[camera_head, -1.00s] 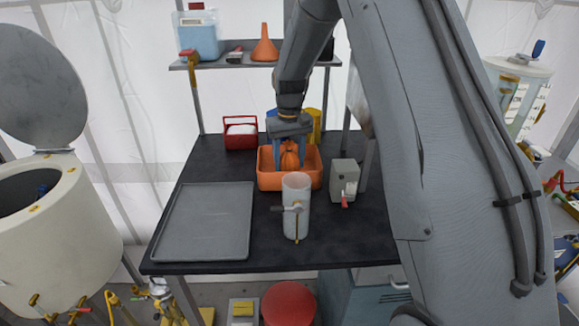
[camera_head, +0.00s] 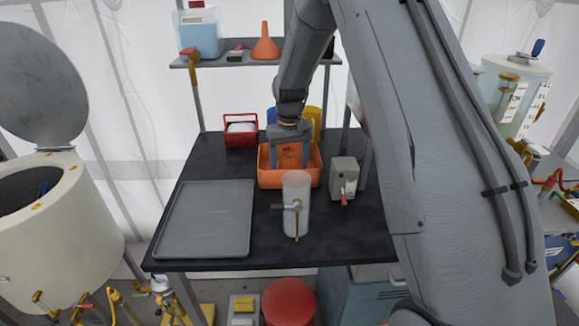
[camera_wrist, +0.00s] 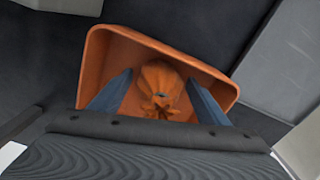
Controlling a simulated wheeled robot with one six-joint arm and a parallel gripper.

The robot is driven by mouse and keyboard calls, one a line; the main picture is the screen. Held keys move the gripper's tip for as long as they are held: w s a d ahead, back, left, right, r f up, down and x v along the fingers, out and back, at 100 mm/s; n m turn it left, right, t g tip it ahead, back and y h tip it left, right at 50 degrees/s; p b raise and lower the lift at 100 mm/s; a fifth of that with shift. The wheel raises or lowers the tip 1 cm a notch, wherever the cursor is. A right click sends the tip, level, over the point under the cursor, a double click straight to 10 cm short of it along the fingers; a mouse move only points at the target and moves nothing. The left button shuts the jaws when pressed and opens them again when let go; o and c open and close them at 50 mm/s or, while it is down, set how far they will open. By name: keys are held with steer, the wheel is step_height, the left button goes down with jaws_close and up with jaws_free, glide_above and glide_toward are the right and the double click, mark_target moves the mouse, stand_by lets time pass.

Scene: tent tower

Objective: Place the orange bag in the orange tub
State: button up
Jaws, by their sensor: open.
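The orange tub (camera_head: 266,178) stands toward the back of the black table. In the wrist view the tub (camera_wrist: 97,49) shows from above, and the orange bag (camera_wrist: 160,85) with its gathered top is inside it. The bag (camera_head: 289,160) is partly hidden behind the fingers and tub wall in the head view. My gripper (camera_head: 291,158) points down at the tub. Its two blue-grey fingers (camera_wrist: 160,96) are apart on either side of the bag, with gaps between each finger and the bag.
A clear cylinder with a tap (camera_head: 296,205) stands just in front of the tub. A grey box (camera_head: 343,177) is to the right, a red carrier (camera_head: 241,131) is behind left. A grey tray (camera_head: 205,220) lies empty at left.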

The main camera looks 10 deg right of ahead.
step_height(320, 180, up, 12)
steer(key=b, duration=0.4)
steer(key=shift+r, duration=0.1)
